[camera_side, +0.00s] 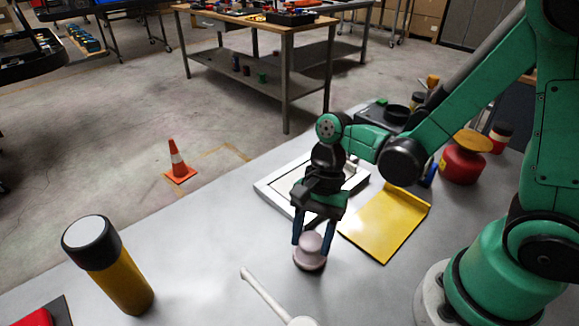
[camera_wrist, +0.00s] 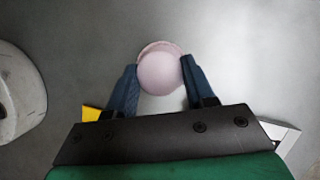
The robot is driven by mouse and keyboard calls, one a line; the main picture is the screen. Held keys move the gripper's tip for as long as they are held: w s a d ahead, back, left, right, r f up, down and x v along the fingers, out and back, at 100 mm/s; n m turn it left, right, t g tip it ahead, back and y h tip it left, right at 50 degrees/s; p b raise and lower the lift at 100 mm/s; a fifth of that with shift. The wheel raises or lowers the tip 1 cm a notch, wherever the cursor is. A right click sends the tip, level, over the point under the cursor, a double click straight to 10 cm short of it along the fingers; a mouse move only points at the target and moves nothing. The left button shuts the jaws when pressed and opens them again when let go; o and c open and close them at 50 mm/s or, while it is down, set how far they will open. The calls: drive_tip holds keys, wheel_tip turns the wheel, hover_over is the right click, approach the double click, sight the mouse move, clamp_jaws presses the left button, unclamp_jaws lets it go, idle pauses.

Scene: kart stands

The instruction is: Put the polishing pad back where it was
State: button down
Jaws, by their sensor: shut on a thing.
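The polishing pad looks like a pale pink, rounded piece with a knob on a wider base; in the side view the pad (camera_side: 309,253) is at the middle of the grey table. My gripper (camera_side: 314,240) points down over it, with its blue fingers on both sides of the knob. In the wrist view the pad (camera_wrist: 160,68) sits between the fingertips of my gripper (camera_wrist: 160,80), which is shut on it. I cannot tell whether the pad's base touches the table or is slightly above it.
A yellow plate (camera_side: 388,222) and a white-framed tray (camera_side: 268,190) lie behind the gripper. A white-handled tool (camera_side: 262,291) lies in front. A yellow cylinder with a black cap (camera_side: 122,285) stands left. A red container (camera_side: 462,164) stands at right. The table's left-middle is clear.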

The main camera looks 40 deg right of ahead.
drive_tip(key=shift+f, duration=0.1)
drive_tip(key=shift+c, duration=1.6)
unclamp_jaws()
drive_tip(key=w+d+r+n+t+h, duration=0.3)
drive_tip(key=d+r+n+t, duration=0.5)
drive_tip(key=r+n, duration=0.3)
drive_tip(key=shift+n+t+h, duration=0.5)
drive_tip(key=shift+n+h, duration=0.1)
drive_tip(key=shift+n, duration=0.6)
